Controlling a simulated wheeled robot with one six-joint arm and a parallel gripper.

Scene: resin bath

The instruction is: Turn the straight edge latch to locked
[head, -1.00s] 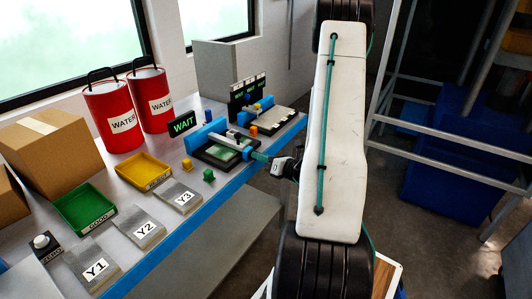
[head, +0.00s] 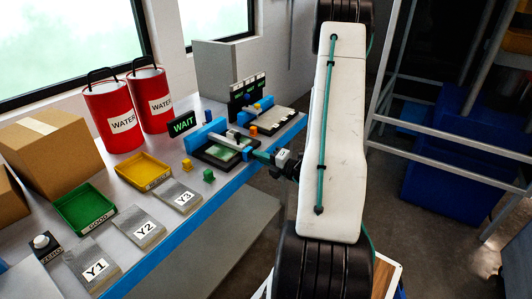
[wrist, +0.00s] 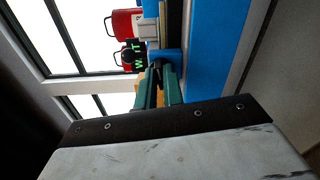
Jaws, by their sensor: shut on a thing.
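The near fixture has a black frame (head: 213,157) with a pale plate in it and a long blue bar (head: 205,132) along its back. A small blue latch part (head: 247,153) sits at its front right corner. My gripper (head: 261,156) has teal fingers and reaches in from the right at this corner. In the wrist view the fingers (wrist: 160,85) are closed on a dark piece beside the blue latch part (wrist: 166,57). The fingers hide most of the held piece, and I cannot read the latch's position.
A sign reading WAIT (head: 182,124) stands behind the fixture. A second fixture (head: 272,118) lies farther back. A green block (head: 208,176) and a yellow tray (head: 144,170) lie to the left. The blue bench edge (head: 200,230) runs below my gripper.

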